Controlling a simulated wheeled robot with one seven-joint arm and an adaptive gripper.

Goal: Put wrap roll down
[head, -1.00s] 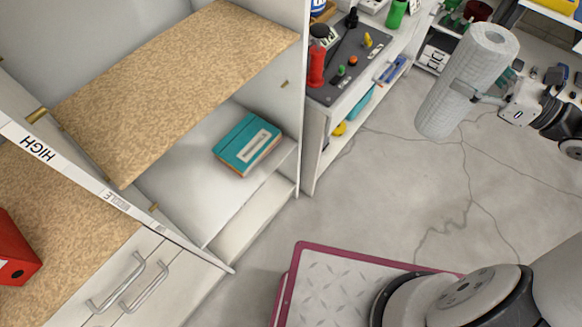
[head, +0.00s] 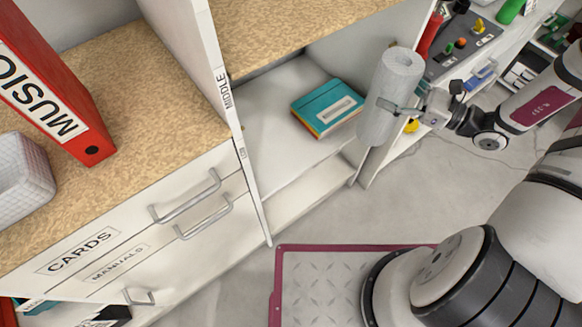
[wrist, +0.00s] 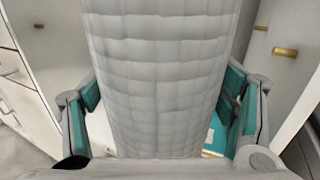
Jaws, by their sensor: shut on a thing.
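The wrap roll (head: 390,97) is a tall whitish-grey cylinder, held nearly upright with a slight tilt, with a hole in its top. In the head view it stands in the air in front of the right side of the open shelf bay. My gripper (head: 402,108) is shut around its middle from the right. In the wrist view the roll (wrist: 165,75) fills the centre, between the teal-padded fingers of my gripper (wrist: 160,110). The roll hides part of the bay and the side panel behind it.
A teal book (head: 325,102) lies on the white lower shelf (head: 270,140); the shelf has free room left of it. A cork shelf (head: 290,25) is above. A red binder (head: 55,85) and a pale basket (head: 22,175) stand on the left cork surface. A divider panel (head: 222,80) separates the bays.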

